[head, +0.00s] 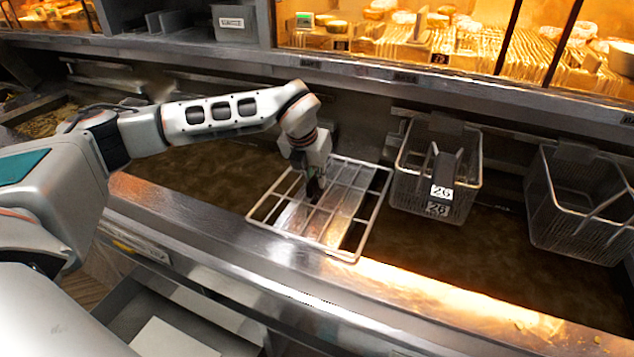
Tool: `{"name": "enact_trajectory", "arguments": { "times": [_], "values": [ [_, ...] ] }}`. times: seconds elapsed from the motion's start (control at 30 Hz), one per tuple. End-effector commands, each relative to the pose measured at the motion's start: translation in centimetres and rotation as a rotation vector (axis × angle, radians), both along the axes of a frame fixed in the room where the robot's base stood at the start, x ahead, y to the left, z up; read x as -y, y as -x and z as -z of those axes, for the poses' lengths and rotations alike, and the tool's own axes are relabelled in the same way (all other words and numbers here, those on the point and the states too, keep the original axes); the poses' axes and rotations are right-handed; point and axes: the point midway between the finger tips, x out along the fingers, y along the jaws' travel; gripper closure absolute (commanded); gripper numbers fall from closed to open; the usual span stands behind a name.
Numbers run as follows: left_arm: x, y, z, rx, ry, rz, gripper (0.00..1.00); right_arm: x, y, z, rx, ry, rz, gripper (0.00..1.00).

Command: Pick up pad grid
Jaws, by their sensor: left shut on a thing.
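The pad grid (345,203) is a pale metal wire rack with several bars. It lies slightly tilted over the dark oil fryer, its near edge by the steel front ledge. My left gripper (314,192) reaches down onto the grid from the left and is shut on one of its inner bars. The fingertips are small and dark here, and the exact contact is partly hidden by the gripper body. Whether the grid rests on the ledge or hangs just above it, I cannot tell. My right gripper is not in view.
A wire fry basket (437,180) marked 26 hangs just right of the grid. Another basket (585,210) hangs at the far right. The steel front ledge (300,262) runs along the fryer. A lit shelf of food (450,40) stands behind. An open drawer (180,320) is below.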

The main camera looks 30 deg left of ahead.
Motion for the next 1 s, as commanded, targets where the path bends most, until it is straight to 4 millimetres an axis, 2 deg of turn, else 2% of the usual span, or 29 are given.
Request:
{"name": "enact_trajectory", "arguments": {
  "times": [0.27, 0.5, 0.7, 0.9, 1.0],
  "values": [
    [0.0, -0.2, -4.5, 0.009, 0.001, 0.001, 1.0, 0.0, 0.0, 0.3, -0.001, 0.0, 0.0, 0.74],
    [0.0, -0.2, -11.1, 0.01, 0.001, -0.001, 1.0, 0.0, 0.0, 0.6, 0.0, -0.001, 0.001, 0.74],
    [0.0, -0.1, -15.8, 0.007, 0.001, -0.001, 1.0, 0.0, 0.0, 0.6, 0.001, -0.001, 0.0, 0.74],
    [0.0, -0.1, -18.5, 0.005, 0.001, -0.001, 1.0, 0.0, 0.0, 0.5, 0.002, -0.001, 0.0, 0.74],
    [0.0, 0.0, -19.1, 0.003, 0.001, 0.0, 1.0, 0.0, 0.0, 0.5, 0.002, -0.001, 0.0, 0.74]
  ]
}}
